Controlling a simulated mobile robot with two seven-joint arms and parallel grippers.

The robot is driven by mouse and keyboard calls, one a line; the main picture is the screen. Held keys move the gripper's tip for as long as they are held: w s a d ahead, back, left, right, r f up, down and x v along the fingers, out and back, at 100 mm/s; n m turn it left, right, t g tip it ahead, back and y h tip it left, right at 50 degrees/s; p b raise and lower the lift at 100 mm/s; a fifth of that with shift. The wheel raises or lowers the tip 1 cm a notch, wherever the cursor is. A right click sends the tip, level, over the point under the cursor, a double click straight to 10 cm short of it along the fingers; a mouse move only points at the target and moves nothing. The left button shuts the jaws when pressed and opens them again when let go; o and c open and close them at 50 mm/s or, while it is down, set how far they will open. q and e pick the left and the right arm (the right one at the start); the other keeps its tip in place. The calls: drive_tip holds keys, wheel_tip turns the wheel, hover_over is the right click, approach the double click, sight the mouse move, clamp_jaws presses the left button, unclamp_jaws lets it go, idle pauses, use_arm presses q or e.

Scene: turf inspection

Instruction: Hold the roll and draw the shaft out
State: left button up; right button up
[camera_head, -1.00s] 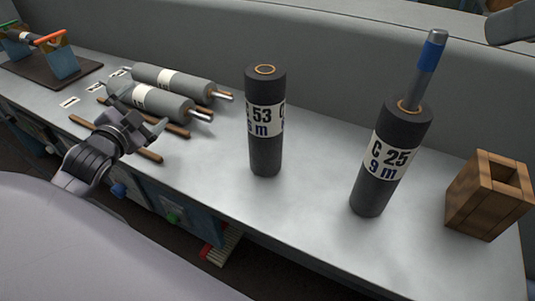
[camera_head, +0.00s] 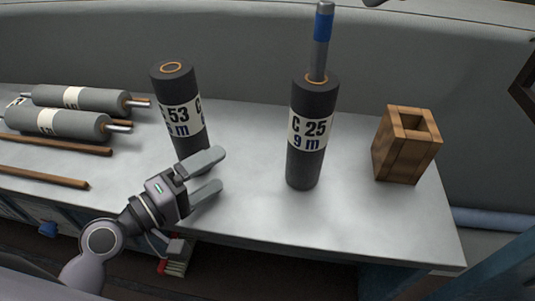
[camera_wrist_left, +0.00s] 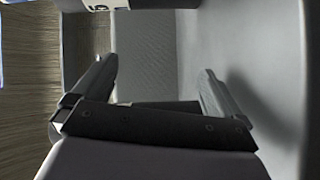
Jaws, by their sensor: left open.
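The dark roll labelled C 25, 9 m (camera_head: 306,153) stands upright on the bench. A grey shaft with a blue band (camera_head: 323,27) sticks up from its top. A second dark roll labelled C 53 (camera_head: 176,88) stands to its left, with an empty-looking ring hole on top. My left gripper (camera_head: 221,169) is open and empty, in front of the C 53 roll and left of the C 25 roll, its fingers pointing right. Its open fingers also show in the left wrist view (camera_wrist_left: 160,88). A small dark piece at the top edge may be my right gripper; its jaws are hidden.
An open wooden box (camera_head: 398,158) stands right of the C 25 roll. Grey rolls with shafts (camera_head: 62,122) and wooden sticks (camera_head: 45,176) lie at the left. The grey bench (camera_head: 258,215) is clear between the standing rolls and along its front.

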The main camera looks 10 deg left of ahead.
sight(304, 147)
use_arm(q)
drive_tip(key=d+n, duration=0.1)
drive_tip(key=n, duration=0.1)
drive_tip(key=w+d+n+g+h, duration=0.1)
drive_tip(key=n, duration=0.1)
drive_tip(key=w+d+n+h, duration=0.1)
drive_tip(key=n, duration=0.1)
drive_tip(key=shift+w+d, duration=0.15)
drive_tip(key=d+n+g, duration=0.1)
drive_tip(key=n, duration=0.1)
drive_tip(key=w+d+n+h, duration=0.1)
drive_tip(key=d+n, duration=0.1)
drive_tip(key=w+d+r+n+g+h, duration=0.1)
drive_tip(key=n, duration=0.1)
drive_tip(key=shift+d+n+g, duration=0.25)
drive_tip(key=shift+n+g, duration=0.05)
drive_tip(key=shift+n, duration=0.1)
drive_tip(key=d+n, duration=0.1)
drive_tip(key=d+n+g+h, duration=0.1)
drive_tip(key=shift+w+r+n, duration=0.2)
drive_tip(key=shift+r+n, duration=0.1)
drive_tip(key=shift+r, duration=0.05)
drive_tip(key=shift+x, duration=3.6)
drive_tip(key=shift+s, duration=0.1)
drive_tip(key=c, duration=1.3)
drive_tip(key=shift+c, duration=0.9)
use_arm(e)
drive_tip(key=shift+o, duration=0.9)
